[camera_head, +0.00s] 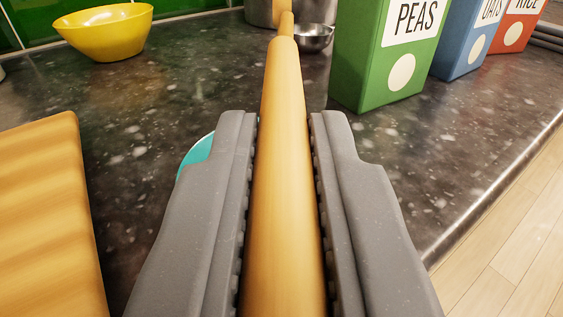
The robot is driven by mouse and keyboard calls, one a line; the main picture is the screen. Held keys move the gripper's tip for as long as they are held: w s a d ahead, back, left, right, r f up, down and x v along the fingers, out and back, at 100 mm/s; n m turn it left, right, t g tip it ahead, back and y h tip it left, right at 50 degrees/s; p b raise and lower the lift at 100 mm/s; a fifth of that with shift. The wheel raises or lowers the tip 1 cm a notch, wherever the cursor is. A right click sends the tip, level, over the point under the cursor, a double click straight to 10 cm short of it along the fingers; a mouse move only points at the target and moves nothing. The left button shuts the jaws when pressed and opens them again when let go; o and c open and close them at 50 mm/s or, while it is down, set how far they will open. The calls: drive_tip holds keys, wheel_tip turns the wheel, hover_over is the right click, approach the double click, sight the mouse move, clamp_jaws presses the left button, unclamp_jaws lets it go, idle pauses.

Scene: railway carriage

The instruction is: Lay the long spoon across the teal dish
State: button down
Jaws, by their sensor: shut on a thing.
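My gripper (284,118) is shut on a long, round wooden piece, taken as the long spoon (285,170). It runs away from me between the ribbed grey fingers and narrows to a thin neck at the top of the view. No spoon bowl can be made out. The teal dish (195,156) shows only as a small curved edge left of the left finger. The finger and the wood hide the rest of it. The long spoon appears above the dark speckled counter; I cannot tell whether it touches the dish.
A wooden board (45,215) lies at left. A yellow bowl (105,32) is at the back left. A metal bowl (315,38) and a metal pot (262,12) stand behind. Green PEAS (372,75), blue (465,50) and red RICE (514,38) boxes stand at right, near the counter edge (490,195).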

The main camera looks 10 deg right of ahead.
drive_tip(key=shift+f+b, duration=0.7)
drive_tip(key=shift+f, duration=1.45)
drive_tip(key=c, duration=1.3)
unclamp_jaws()
drive_tip(key=shift+c, duration=0.2)
drive_tip(key=shift+r, duration=0.15)
drive_tip(key=shift+r+p, duration=0.95)
drive_tip(key=shift+r, duration=1.5)
